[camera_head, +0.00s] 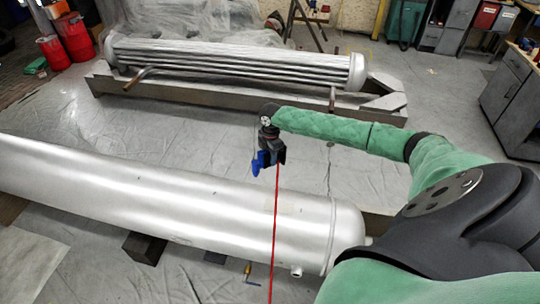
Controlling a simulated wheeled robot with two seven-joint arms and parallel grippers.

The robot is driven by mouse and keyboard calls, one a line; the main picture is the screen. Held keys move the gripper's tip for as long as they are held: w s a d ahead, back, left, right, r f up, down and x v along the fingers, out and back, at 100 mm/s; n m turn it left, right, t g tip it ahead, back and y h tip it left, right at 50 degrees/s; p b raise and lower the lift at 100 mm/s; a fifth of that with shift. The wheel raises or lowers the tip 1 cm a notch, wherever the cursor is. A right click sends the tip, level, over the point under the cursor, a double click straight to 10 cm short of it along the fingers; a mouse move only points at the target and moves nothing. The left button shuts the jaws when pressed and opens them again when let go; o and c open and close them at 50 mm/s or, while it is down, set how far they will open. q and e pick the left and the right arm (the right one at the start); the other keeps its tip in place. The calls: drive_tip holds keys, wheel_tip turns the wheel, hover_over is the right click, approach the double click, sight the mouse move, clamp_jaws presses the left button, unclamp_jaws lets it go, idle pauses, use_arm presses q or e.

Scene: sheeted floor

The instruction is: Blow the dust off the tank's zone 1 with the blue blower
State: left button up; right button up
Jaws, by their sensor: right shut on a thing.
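The silver tank (170,205) lies on its side across the foreground, with its rounded end towards the right. I cannot make out any zone marking or dust on it. My right gripper (270,154), at the end of the green-sleeved arm from the right, is above the tank's far side, left of its rounded end. It is shut on the blue blower (257,164), which is small and partly hidden by the gripper. A thin red line, perhaps a hose (274,230), runs from the gripper down across the tank to the bottom edge. My left gripper is out of view.
A second vessel with long tubes (240,62) rests on a grey frame (180,97) behind. Red cans (74,39) stand at the upper left and a grey cabinet (512,100) at the right. Sheeted floor (200,130) lies open between tank and frame.

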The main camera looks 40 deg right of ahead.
drive_tip(key=shift+a+f+b, duration=0.1)
drive_tip(key=shift+f+b, duration=0.65)
drive_tip(key=shift+f, duration=0.35)
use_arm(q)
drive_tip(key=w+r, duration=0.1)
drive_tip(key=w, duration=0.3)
use_arm(e)
drive_tip(key=shift+s+d+r, duration=0.1)
drive_tip(key=shift+s+d, duration=0.1)
drive_tip(key=shift+s+d+p, duration=0.25)
drive_tip(key=shift+p, duration=0.1)
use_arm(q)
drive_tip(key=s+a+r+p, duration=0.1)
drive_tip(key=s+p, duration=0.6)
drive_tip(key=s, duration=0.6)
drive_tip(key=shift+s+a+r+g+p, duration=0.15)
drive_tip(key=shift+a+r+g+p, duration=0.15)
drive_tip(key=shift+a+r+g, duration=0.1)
use_arm(e)
drive_tip(key=s+d, duration=1.3)
drive_tip(key=s, duration=0.2)
drive_tip(key=shift+s+d, duration=0.15)
drive_tip(key=shift+s, duration=0.2)
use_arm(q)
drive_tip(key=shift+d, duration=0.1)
